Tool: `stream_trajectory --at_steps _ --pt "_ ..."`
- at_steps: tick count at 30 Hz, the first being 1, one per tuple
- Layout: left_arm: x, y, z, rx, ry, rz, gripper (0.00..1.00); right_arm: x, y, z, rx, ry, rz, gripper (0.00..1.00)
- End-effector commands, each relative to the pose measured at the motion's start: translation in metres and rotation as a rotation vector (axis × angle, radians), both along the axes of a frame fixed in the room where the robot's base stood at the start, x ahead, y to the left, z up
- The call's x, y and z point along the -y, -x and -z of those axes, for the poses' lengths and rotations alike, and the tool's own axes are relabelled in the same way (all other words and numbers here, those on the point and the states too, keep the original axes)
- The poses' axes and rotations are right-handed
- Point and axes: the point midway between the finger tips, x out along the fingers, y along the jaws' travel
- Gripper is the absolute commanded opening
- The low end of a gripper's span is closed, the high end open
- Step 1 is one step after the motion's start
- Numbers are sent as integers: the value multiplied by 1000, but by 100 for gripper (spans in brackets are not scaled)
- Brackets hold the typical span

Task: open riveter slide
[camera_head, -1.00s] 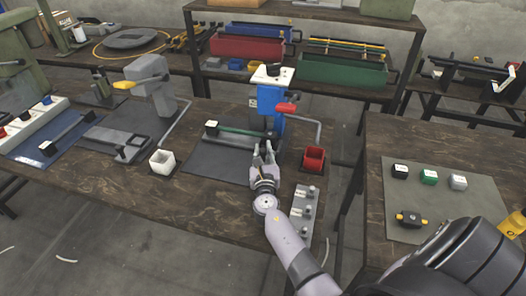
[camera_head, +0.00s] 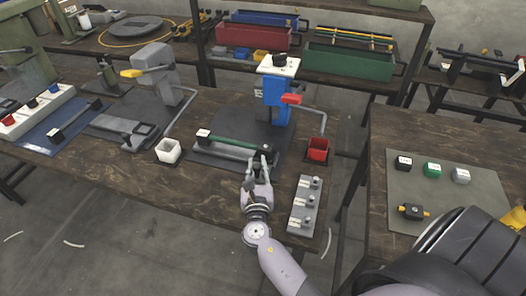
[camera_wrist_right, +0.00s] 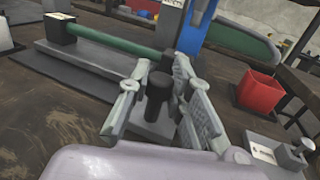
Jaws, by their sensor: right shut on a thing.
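The blue riveter (camera_head: 277,97), with a red lever (camera_head: 291,99), stands on a dark mat (camera_head: 200,156) in the middle of the table. A grey slide base with a green rod (camera_head: 228,141) lies at its foot. My right gripper (camera_head: 259,163) is at the front right end of the slide, shut on a black knob (camera_wrist_right: 158,90). In the right wrist view the knob stands upright between the fingers (camera_wrist_right: 160,88), above a grey plate (camera_wrist_right: 150,128). The head view largely hides the knob behind the fingers. My left gripper is not in view.
A red bin (camera_head: 318,149) stands right of the riveter and a white bin (camera_head: 168,151) left of it. A grey strip with several pegs (camera_head: 304,205) lies right of my right gripper. A grey press (camera_head: 155,75) stands further left. The table front is clear.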

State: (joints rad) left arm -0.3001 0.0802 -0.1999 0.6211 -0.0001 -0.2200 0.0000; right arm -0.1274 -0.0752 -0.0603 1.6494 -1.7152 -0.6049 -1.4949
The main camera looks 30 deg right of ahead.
Motion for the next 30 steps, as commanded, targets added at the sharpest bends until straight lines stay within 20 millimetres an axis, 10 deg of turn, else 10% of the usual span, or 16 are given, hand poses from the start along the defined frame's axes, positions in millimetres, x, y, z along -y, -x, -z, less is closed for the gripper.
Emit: stream_trajectory --at_steps 11,12,21,30 --pt "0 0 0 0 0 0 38 -7 7 0 -1 -1 1 0" --pt "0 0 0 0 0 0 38 -7 7 0 -1 -1 1 20" --pt "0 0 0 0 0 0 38 -7 6 0 1 1 1 40" --pt "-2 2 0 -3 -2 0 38 -7 7 0 1 1 1 41"
